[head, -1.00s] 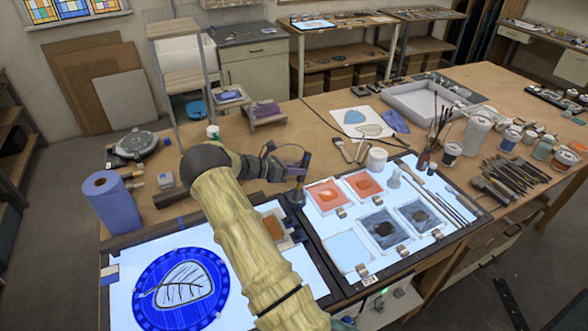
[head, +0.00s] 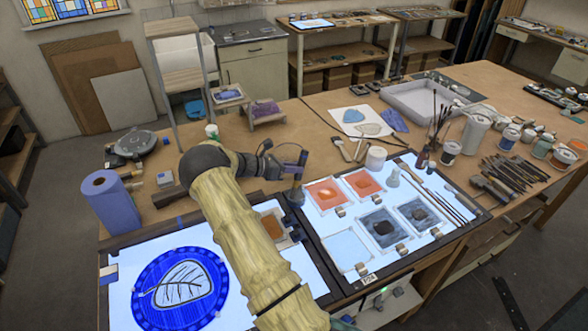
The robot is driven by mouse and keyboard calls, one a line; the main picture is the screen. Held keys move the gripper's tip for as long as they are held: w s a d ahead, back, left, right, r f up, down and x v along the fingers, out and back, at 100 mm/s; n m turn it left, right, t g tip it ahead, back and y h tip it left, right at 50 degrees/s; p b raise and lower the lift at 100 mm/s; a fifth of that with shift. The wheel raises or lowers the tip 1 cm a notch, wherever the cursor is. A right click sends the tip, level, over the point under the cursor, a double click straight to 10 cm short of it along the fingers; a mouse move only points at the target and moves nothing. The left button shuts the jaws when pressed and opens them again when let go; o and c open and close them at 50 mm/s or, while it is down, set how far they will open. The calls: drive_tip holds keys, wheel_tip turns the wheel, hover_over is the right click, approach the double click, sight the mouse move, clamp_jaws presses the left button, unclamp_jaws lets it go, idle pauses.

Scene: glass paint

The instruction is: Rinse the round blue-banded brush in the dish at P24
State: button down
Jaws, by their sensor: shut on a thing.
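My gripper (head: 292,167) is above the left edge of the right-hand light panel. It is small and partly hidden by my own wrist. It is shut on a brush (head: 294,196), which hangs down with a wide dark end. Its blue band is hard to make out. The pale blue dish (head: 347,250) lies at the lower left of that panel. A small tag (head: 369,281) below it seems to read P24. The brush is up and left of this dish, apart from it.
Orange dishes (head: 326,193) and grey dishes (head: 381,229) share the panel. A white cup (head: 376,159) stands behind them. Brushes (head: 447,198) lie along the right side. A blue round glass piece (head: 180,289) lies on the left panel. A paper roll (head: 110,203) stands at far left.

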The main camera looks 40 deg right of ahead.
sight(301, 158)
drive_tip(key=shift+s+d, duration=0.2)
drive_tip(key=shift+s, duration=0.45)
drive_tip(key=shift+w, duration=0.1)
drive_tip(key=shift+w+a, duration=0.15)
drive_tip(key=shift+w, duration=0.1)
drive_tip(key=shift+r, duration=0.1)
idle(0.3)
drive_tip(key=shift+w+d+r+p, duration=0.1)
drive_tip(key=shift+d+r+p, duration=0.25)
drive_tip(key=shift+r, duration=0.2)
drive_tip(key=shift+w+d+r+p, duration=0.1)
drive_tip(key=shift+d+r+p, duration=0.1)
drive_tip(key=shift+r+p, duration=0.25)
drive_tip(key=shift+d+r+p, duration=0.25)
drive_tip(key=shift+d+r, duration=0.05)
drive_tip(key=shift+r, duration=0.35)
